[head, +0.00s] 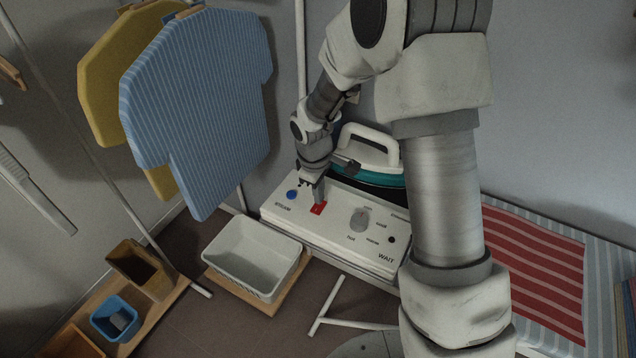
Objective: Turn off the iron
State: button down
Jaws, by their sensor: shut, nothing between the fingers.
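The iron (368,150), white-handled with a teal band, stands behind a white control panel (335,228). The panel carries a blue button (292,195) at its left, a red switch (317,209), a grey knob (360,219) and a small dark dot (391,239). My arm hides the panel's right end.
A white basket (252,262) sits low in front of the panel. A blue striped shirt (205,100) and a yellow garment (100,85) hang at left. A red striped cloth (535,265) lies on the board at right.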

jog(key=shift+f, duration=0.25)
jog(key=shift+d+f+b, duration=0.1)
jog(key=shift+f+b, duration=0.15)
jog(key=shift+b, duration=0.05)
jog(key=shift+s+f, duration=0.1)
jog(key=shift+s+a, duration=0.45)
jog(key=shift+s, duration=0.15)
